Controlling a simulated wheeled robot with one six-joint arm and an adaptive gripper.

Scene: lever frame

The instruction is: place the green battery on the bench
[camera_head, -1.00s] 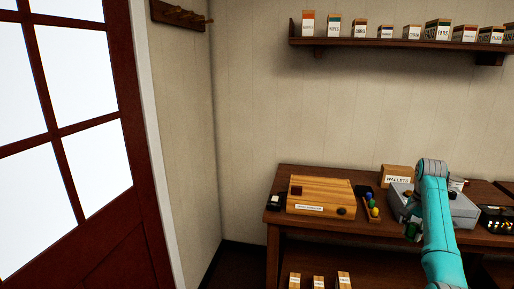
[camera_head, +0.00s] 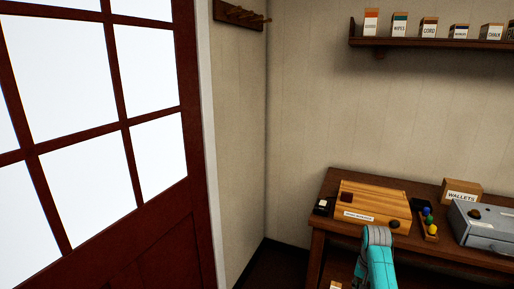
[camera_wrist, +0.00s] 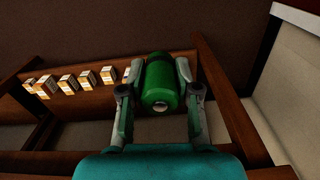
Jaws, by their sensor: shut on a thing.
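The green battery (camera_wrist: 161,85) is between the two fingers of my gripper (camera_wrist: 160,100) in the wrist view. The fingers are shut on its sides, and its round end with a pale contact faces the camera. In the head view my teal arm (camera_head: 377,262) reaches up at the front of the wooden bench (camera_head: 462,252); the gripper and battery are hidden there. The wrist view shows the battery over the bench's frame and lower shelf.
On the bench stand a wooden box (camera_head: 372,205), a small dark item (camera_head: 322,206), a tray with coloured balls (camera_head: 428,224), a wallets box (camera_head: 461,192) and a grey metal case (camera_head: 487,226). Small boxes (camera_wrist: 68,83) line the lower shelf. A red door (camera_head: 150,240) is at left.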

